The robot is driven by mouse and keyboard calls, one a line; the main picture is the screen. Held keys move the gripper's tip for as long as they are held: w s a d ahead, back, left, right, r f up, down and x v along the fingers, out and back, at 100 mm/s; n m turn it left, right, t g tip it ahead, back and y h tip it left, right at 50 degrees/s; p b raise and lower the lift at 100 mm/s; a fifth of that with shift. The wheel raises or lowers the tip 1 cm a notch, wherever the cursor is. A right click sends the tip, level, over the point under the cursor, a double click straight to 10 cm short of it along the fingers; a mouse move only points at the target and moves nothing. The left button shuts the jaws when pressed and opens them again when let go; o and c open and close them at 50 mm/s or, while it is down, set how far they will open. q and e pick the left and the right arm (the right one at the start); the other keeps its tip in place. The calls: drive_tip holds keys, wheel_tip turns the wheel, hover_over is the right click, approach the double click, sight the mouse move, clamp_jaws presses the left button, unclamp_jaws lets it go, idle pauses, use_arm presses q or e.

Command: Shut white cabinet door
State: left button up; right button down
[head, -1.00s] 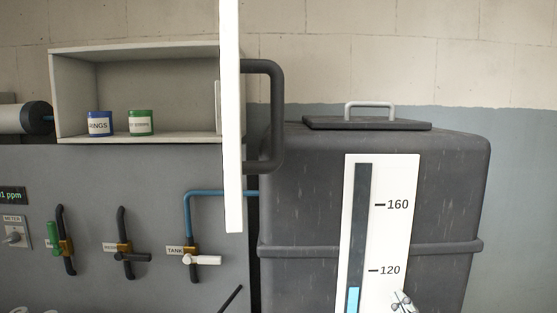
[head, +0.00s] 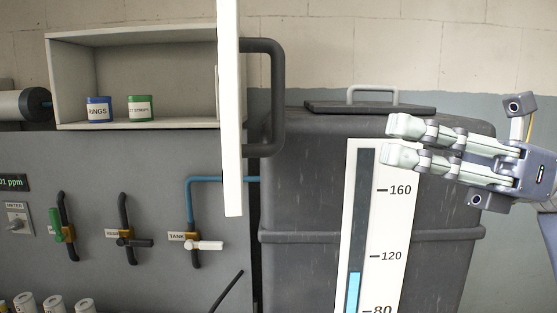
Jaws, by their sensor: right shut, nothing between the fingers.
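The white cabinet (head: 190,126) is on the wall at the upper left, its inside in plain view. Its white door (head: 230,110) stands open, seen nearly edge-on at the cabinet's right side. A dark handle (head: 276,97) sticks out to the right from the door. My right gripper (head: 388,143) is at the right, in front of the grey tank, its fingers pointing left. It is shut and empty, well to the right of the handle and not touching it. My left gripper is not in view.
A blue can (head: 99,110) and a green can (head: 140,109) stand in the cabinet. Below is a grey panel with valves (head: 126,241) and a blue pipe (head: 189,200). The grey tank (head: 310,200) with a level gauge (head: 362,210) stands behind my gripper. Free space lies between gripper and handle.

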drive_tip(key=s+a+f+n+h+p, duration=0.1)
drive_tip(key=a+p, duration=0.5)
drive_tip(key=a, duration=0.6)
drive_tip(key=shift+s+a+t+h+p, duration=0.35)
drive_tip(key=shift+s+h, duration=0.55)
drive_tip(key=shift+s, duration=0.3)
